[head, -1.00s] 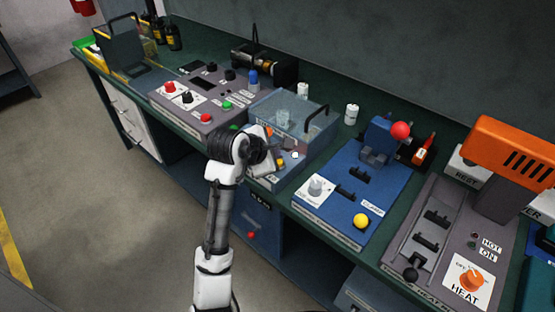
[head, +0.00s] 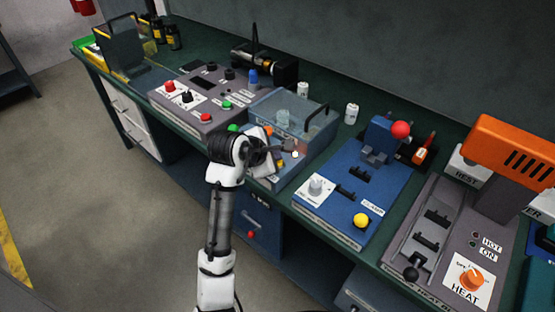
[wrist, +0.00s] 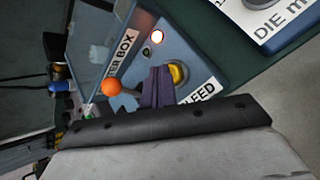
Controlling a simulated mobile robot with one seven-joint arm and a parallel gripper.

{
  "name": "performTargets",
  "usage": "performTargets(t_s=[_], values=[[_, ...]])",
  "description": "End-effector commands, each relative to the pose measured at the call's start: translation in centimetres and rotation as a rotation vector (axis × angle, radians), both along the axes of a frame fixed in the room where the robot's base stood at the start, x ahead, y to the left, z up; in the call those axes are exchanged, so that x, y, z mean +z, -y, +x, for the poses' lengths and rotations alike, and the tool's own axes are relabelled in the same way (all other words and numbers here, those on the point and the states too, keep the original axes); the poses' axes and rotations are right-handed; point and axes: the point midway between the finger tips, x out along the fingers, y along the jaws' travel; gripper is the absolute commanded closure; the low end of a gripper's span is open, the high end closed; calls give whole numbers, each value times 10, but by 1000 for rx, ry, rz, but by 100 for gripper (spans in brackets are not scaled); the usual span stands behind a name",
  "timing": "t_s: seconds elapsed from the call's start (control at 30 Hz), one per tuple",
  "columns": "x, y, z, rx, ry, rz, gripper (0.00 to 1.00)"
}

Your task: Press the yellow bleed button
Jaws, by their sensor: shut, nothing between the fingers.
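The yellow bleed button (wrist: 177,73) is a small round button on the sloping blue front of the water box, beside a white label ending in "LEED" (wrist: 199,92). It also shows as a small yellow spot in the head view (head: 280,163). My gripper (wrist: 158,76) is shut and empty. In the wrist view its fingers are immediately left of the button and overlap its edge; I cannot tell whether they touch. In the head view my gripper (head: 290,147) is over the box front, close to the button.
The clear lidded box (head: 283,113) rises behind. A larger yellow button (head: 361,220) sits on the separate blue clamp panel to the right.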

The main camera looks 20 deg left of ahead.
Motion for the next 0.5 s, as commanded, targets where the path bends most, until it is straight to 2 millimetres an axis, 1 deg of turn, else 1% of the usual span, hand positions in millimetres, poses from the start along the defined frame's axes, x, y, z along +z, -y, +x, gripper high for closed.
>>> performTargets(t_s=[0.5], values=[[-6, 0, 0, 0, -2, -1, 100]])
